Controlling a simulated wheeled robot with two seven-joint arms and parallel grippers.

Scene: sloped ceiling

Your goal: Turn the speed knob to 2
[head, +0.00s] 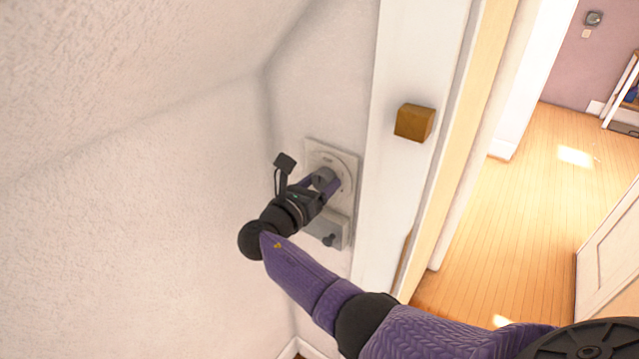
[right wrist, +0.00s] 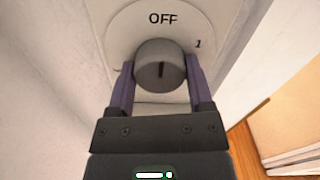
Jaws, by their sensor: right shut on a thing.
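The speed knob (right wrist: 160,60) is a grey round knob on a pale dial plate (right wrist: 118,30) fixed to the wall. In the right wrist view, "OFF" is printed above the knob and "1" to its upper right. No "2" is visible. A dark vertical line shows on the knob's face; I cannot tell which end is the pointer. My right gripper (right wrist: 160,78) is shut on the knob, one purple finger on each side. In the head view the right gripper (head: 325,184) reaches the dial plate (head: 343,158) and partly hides the knob. My left gripper is not in view.
Below the dial is a grey box (head: 325,232) with a small dark knob. A white door frame (head: 400,170) with a wooden block (head: 414,122) stands just right. The sloped ceiling closes in on the left. Beyond the doorway lies open wooden floor (head: 530,190).

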